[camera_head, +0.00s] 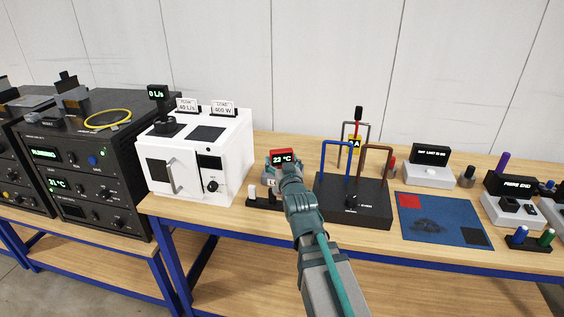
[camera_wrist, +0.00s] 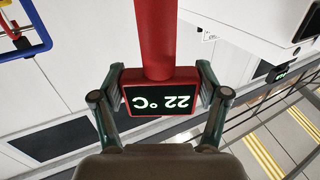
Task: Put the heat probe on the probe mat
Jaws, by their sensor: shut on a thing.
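The heat probe is a red tool with a black display reading 22 °C. It shows in the head view (camera_head: 281,155) just beyond my gripper, and in the wrist view (camera_wrist: 158,96), where the reading is upside down and a red shaft (camera_wrist: 156,40) runs to the top edge. My gripper (camera_wrist: 160,97) is shut on the probe's display head, a finger on each side. In the head view my gripper (camera_head: 283,168) is between the white oven and the black hoop stand. A flat blue mat (camera_head: 430,210) with red and black corner squares lies right of the stand.
The black stand (camera_head: 338,208) carries upright blue and brown hoops. The white oven (camera_head: 215,135) stands left.

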